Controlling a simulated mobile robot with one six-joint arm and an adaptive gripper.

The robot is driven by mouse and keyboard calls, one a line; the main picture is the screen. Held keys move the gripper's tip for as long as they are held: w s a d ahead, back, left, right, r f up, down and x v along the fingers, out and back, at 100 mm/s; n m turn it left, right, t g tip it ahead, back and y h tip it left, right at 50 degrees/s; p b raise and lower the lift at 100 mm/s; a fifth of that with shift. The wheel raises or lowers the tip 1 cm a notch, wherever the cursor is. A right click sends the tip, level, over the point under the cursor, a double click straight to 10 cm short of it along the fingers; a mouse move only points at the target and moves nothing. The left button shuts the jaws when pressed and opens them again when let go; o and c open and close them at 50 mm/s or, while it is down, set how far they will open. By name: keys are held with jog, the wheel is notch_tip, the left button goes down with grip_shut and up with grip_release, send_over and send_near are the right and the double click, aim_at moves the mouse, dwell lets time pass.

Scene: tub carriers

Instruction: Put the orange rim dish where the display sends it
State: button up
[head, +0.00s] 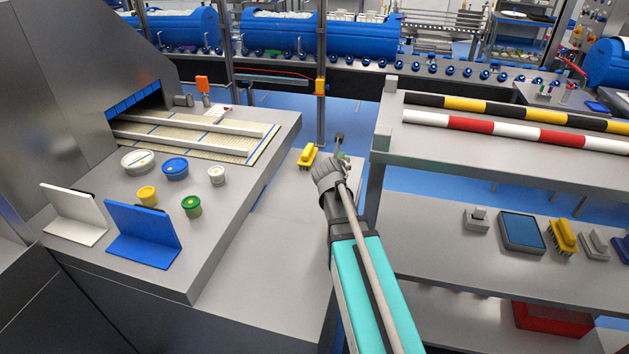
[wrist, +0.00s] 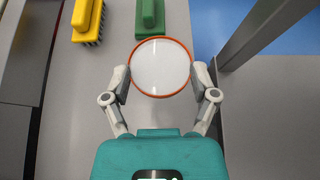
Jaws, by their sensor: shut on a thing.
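The orange rim dish (wrist: 160,58) is round and white inside, with a thin orange rim. In the wrist view it sits between the two fingers of my gripper (wrist: 160,76), which is shut on its sides. In the head view my gripper (head: 328,170) is over the narrow grey counter (head: 290,205) in the middle; the arm and gripper hide the dish there. I cannot make out a display with a readable message in either view.
A yellow brush (head: 308,156) and a green-handled brush (wrist: 149,14) lie just beyond the dish. Several small round dishes, a white stand (head: 73,212) and a blue stand (head: 142,235) occupy the left bench. A grey shelf with striped bars (head: 515,125) stands close right.

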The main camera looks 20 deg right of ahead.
jog(key=w+a+f+b, duration=0.1)
jog(key=w+f+b, duration=0.1)
jog(key=w, duration=0.1)
jog(key=w+a+f+b, duration=0.1)
jog(key=w+f+b, duration=0.2)
jog(key=w, duration=0.1)
jog(key=w+a+f+b, duration=0.1)
jog(key=w+f+b, duration=0.1)
jog(key=w+f, duration=0.1)
jog(key=shift+w+f+b, duration=0.15)
jog(key=shift+w+b, duration=0.25)
jog(key=shift+w, duration=0.1)
jog(key=shift+w+a+f+b, duration=0.2)
jog(key=shift+w+f+b, duration=0.2)
jog(key=shift+f+b, duration=1.6)
jog(key=shift+b, duration=0.05)
jog(key=o, duration=1)
